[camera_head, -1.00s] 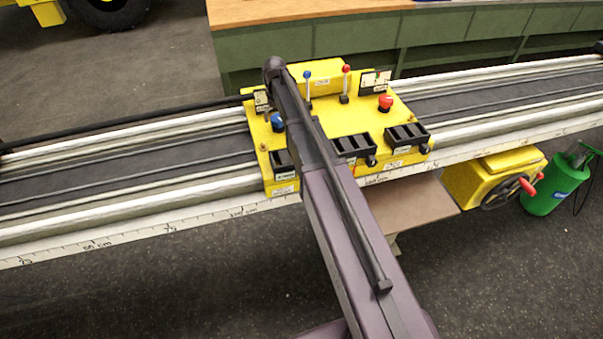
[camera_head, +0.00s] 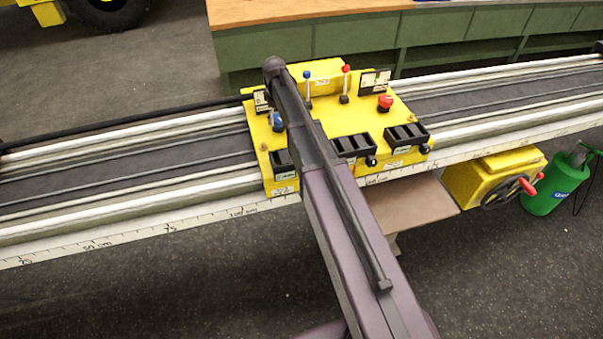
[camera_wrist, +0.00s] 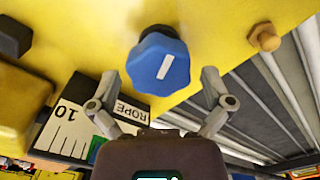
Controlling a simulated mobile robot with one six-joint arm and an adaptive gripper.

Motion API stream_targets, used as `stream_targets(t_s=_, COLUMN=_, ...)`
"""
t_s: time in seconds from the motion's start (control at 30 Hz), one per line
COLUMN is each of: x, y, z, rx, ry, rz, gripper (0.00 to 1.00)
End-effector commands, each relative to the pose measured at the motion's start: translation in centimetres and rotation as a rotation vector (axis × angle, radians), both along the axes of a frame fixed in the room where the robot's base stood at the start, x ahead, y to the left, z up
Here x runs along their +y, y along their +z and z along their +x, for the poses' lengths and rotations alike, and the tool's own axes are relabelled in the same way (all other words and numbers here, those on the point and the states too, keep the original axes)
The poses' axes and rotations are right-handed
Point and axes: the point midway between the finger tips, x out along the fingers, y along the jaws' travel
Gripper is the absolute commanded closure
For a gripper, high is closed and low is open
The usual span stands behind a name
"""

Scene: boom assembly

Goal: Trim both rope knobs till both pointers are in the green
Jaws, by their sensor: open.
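The blue rope knob (camera_wrist: 160,62) with a white mark stands on the yellow panel in the wrist view; it also shows beside my arm in the head view (camera_head: 278,122). My gripper (camera_wrist: 160,76) is open, one finger on each side of the knob's lower part, and I cannot tell whether they touch it. A white gauge (camera_wrist: 70,118) marked ROPE and 10 lies to the left, its green band partly hidden by my gripper; its pointer is unclear. The red knob (camera_head: 385,103) is at the panel's right, below another gauge (camera_head: 375,82) too small to read.
Blue-topped (camera_head: 308,76) and red-topped (camera_head: 346,70) levers stand at the back of the yellow panel (camera_head: 335,122). Black slotted blocks (camera_head: 405,136) line its front. An orange peg (camera_wrist: 265,38) stands right of the blue knob. My arm covers part of the panel.

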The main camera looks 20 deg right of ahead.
Motion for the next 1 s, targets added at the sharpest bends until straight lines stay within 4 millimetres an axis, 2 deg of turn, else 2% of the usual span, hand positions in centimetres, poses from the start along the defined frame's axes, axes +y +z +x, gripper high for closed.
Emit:
stream_targets(t_s=0.33, x=0.0, y=0.1, z=0.0, rx=0.000, ry=0.222, rz=0.000, gripper=0.00)
stream_targets(t_s=0.4, x=0.0, y=1.2, z=0.0, rx=0.000, ry=0.216, rz=0.000, gripper=0.00)
stream_targets(t_s=1.0, x=0.0, y=6.2, z=0.0, rx=0.000, ry=0.213, rz=0.000, gripper=0.00)
